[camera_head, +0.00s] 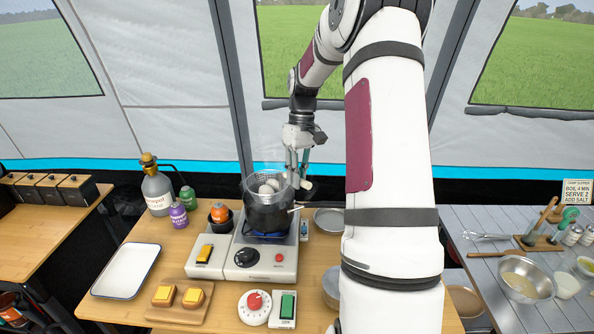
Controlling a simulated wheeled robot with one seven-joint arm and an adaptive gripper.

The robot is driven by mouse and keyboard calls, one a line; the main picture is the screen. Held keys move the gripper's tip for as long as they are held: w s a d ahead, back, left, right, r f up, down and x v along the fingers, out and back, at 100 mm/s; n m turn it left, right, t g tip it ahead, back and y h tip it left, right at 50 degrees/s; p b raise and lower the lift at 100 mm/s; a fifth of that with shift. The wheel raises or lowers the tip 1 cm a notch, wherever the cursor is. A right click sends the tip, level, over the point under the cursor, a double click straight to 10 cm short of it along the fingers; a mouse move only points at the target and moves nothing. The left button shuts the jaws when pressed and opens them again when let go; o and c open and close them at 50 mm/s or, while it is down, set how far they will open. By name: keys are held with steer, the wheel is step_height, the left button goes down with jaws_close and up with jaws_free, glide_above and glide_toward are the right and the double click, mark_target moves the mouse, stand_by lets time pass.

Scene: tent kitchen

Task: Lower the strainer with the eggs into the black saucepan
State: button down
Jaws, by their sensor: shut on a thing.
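The black saucepan (268,216) stands on the stove (242,256) in the middle of the wooden table, with blue flame under it and faint steam above. The mesh strainer (252,188) is at the saucepan's mouth, with its upper part showing above the rim. White eggs (267,187) lie in it. My gripper (296,184) is at the right side of the strainer, shut on its handle. How deep the strainer sits, and whether it touches the saucepan, I cannot tell.
A gas bottle (157,190) and small canisters stand left of the stove. A white tray (127,270), a board with toast (180,298), a dial timer (255,306) and a green switch (284,308) are in front. A pan (328,219) lies to the right, partly behind my arm.

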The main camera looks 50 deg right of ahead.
steer(key=w+d+x, duration=0.1)
steer(key=x, duration=0.7)
steer(key=shift+d+f+b, duration=0.15)
steer(key=shift+d+b, duration=0.2)
steer(key=shift+b, duration=0.05)
stand_by(0.3)
steer(key=shift+f, duration=0.65)
stand_by(0.8)
steer(key=c, duration=1.5)
jaws_free()
steer(key=v, duration=1.2)
